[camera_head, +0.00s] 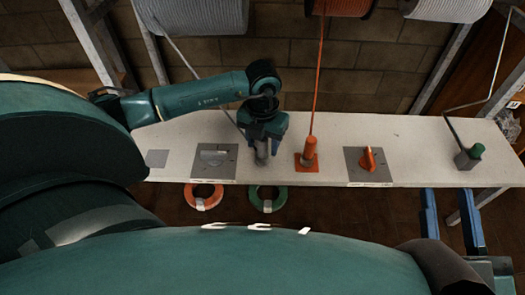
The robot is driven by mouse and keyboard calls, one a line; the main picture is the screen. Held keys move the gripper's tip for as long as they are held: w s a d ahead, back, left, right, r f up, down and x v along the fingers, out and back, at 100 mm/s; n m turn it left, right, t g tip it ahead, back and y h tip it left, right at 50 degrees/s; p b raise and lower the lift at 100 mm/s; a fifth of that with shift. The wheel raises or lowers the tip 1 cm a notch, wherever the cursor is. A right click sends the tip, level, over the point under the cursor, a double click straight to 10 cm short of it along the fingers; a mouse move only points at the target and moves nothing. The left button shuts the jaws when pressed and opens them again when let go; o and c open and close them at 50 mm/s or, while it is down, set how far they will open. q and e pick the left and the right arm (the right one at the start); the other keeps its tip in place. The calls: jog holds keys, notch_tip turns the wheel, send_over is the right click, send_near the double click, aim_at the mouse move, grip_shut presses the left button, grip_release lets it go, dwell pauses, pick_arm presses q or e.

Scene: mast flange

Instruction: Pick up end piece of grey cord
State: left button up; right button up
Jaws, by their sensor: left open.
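The grey cord (185,58) runs down from the grey spool (190,15) at the upper left to the bench. Its grey end piece (262,151) stands upright near the bench's front edge. My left gripper (262,150) is open and points down over this end piece, with its fingers beside it. The gripper hides the upper part of the piece, and I cannot tell whether the fingers touch it. My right gripper (447,190) is low at the right, in front of the bench, with its blue fingers apart and nothing between them.
On the white bench (420,150) stand an orange end piece (309,148) with its cord, a green-topped grey piece (469,156), a grey plate (215,162) and a plate with an orange fitting (369,160). Orange (203,203) and green (282,200) rings lie below the front edge.

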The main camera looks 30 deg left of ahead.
pick_arm(q)
notch_tip(320, 180, down, 2)
jog(key=shift+f, duration=0.2)
jog(key=c, duration=1)
pick_arm(e)
jog(key=shift+w+d+r+n+t+y, duration=0.1)
jog(key=shift+w+r+n+t+y, duration=0.1)
jog(key=shift+r+n, duration=0.15)
jog(key=shift+w+r+n+t+y, duration=0.1)
jog(key=shift+r+n+y, duration=0.15)
jog(key=shift+r, duration=0.15)
